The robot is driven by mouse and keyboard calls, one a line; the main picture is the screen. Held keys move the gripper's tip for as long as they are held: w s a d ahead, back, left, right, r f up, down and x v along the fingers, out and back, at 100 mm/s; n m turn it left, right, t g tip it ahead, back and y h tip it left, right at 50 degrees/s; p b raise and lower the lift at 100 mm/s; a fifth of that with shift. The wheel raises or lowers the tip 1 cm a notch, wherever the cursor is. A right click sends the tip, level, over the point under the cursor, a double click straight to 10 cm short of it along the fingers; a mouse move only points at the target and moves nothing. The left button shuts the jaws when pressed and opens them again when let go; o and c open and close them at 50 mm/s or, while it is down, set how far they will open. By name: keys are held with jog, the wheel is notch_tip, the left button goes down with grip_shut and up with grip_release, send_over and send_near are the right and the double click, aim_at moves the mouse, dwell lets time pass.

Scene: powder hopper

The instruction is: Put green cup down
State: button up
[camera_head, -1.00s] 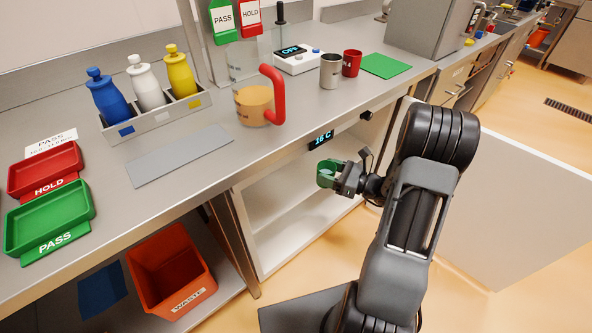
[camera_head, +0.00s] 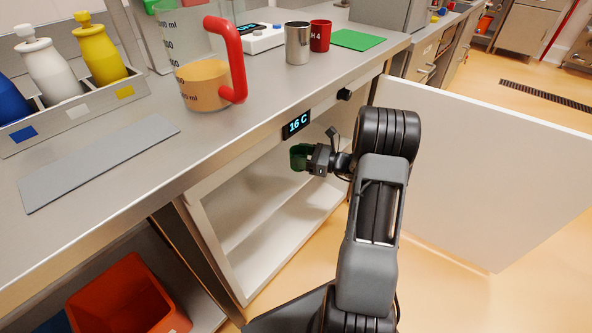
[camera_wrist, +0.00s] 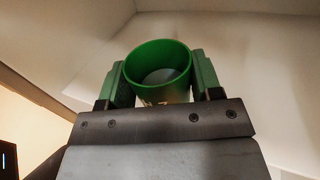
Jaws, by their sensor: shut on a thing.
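The green cup (camera_wrist: 158,85) is between the two fingers of my gripper (camera_wrist: 160,88) in the wrist view, with its open rim toward the camera. My gripper is shut on the cup's sides. In the head view the green cup (camera_head: 299,157) is at the front opening of the white cabinet under the counter, just below the 16 C display (camera_head: 297,124). The cup appears held in the air. The fingers partly hide it, and its contact with any shelf cannot be seen.
The cabinet's white shelf (camera_head: 262,208) is bare where visible. The cabinet door (camera_head: 490,170) stands wide open on the right. On the counter above are a measuring jug (camera_head: 205,85), a steel cup (camera_head: 298,45), a red cup (camera_head: 320,36) and a green mat (camera_head: 356,39).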

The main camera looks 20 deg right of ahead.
jog(key=w+f+b, duration=0.1)
jog(key=w+f, duration=0.1)
jog(key=w+d+f+b, duration=0.1)
jog(key=w+f, duration=0.1)
jog(key=f, duration=0.1)
jog(key=shift+w+d+f, duration=0.15)
jog(key=shift+w+d, duration=0.05)
jog(key=shift+w, duration=0.05)
jog(key=f+b, duration=0.3)
jog(key=f, duration=0.1)
jog(key=shift+w+d, duration=0.1)
jog(key=shift+w, duration=0.25)
jog(key=shift+r, duration=0.1)
jog(key=o, duration=0.9)
jog(key=shift+o, duration=0.2)
